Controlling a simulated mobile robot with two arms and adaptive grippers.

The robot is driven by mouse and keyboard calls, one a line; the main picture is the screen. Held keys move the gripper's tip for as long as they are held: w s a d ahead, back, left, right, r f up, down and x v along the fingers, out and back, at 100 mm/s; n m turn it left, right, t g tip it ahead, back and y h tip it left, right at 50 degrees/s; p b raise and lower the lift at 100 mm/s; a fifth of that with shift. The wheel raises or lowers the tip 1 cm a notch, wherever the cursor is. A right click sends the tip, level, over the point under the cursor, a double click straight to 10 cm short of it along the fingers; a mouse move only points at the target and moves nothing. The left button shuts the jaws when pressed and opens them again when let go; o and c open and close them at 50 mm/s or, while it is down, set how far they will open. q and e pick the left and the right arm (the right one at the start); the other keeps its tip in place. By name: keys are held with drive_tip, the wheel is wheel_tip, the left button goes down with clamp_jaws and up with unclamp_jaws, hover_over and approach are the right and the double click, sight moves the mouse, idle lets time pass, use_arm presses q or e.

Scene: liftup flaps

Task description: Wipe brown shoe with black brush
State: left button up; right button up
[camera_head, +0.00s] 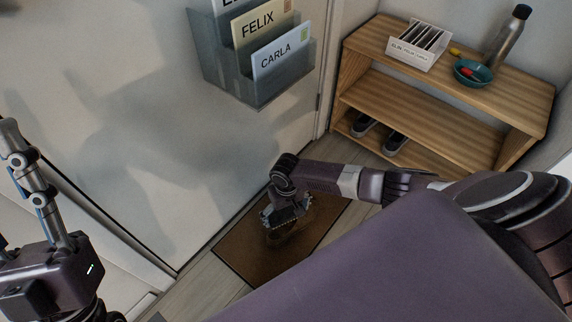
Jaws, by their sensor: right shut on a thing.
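My right gripper (284,213) reaches down over a brown doormat (240,247) on the floor by the door. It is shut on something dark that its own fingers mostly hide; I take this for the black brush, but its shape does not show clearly. A brownish form, perhaps the brown shoe (290,240), lies on the mat right under and beside the right gripper. It is hard to tell from the mat, and whether the brush touches it is unclear.
A wooden shelf (440,100) at the back right holds a white card box (418,48), a teal bowl (473,73) and a metal bottle (507,38). Dark shoes (396,142) stand on its lowest level. A grey holder (262,88) with name cards hangs on the door.

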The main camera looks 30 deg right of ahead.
use_arm(q)
drive_tip(key=w+f+g+y+p, duration=0.1)
drive_tip(key=w+f+g, duration=0.3)
drive_tip(key=w+f, duration=0.1)
drive_tip(key=shift+w+d+f+y, duration=0.35)
drive_tip(key=shift+w+f+y, duration=0.05)
drive_tip(key=shift+w, duration=0.45)
